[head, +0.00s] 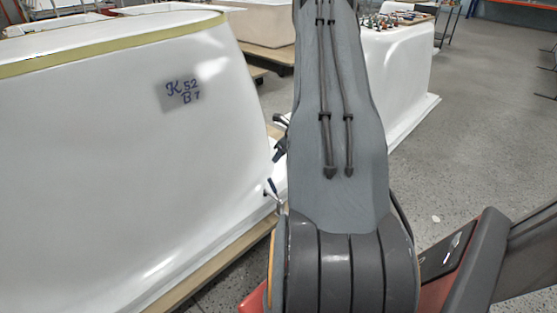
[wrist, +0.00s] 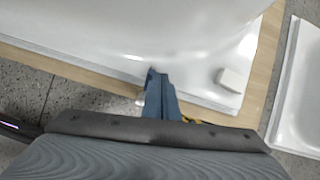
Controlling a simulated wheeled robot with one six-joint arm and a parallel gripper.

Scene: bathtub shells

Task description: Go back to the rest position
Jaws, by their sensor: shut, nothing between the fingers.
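My gripper (wrist: 157,76) shows in the wrist view as blue fingers, shut with nothing between them. The fingers point at the lower rim of a white bathtub shell (wrist: 110,30). Whether they touch the shell I cannot tell. In the head view my grey arm stands upright in the middle and hides part of the scene. The same large shell (head: 110,160) fills the left, with a marked label (head: 182,92) on its side.
A small white block (wrist: 233,80) sits near the shell's rim, which rests on a wooden board (wrist: 262,60). Another white shell (wrist: 300,95) lies at the right. In the head view, a further shell (head: 400,75) stands behind my arm. Grey floor (head: 480,130) is open at the right.

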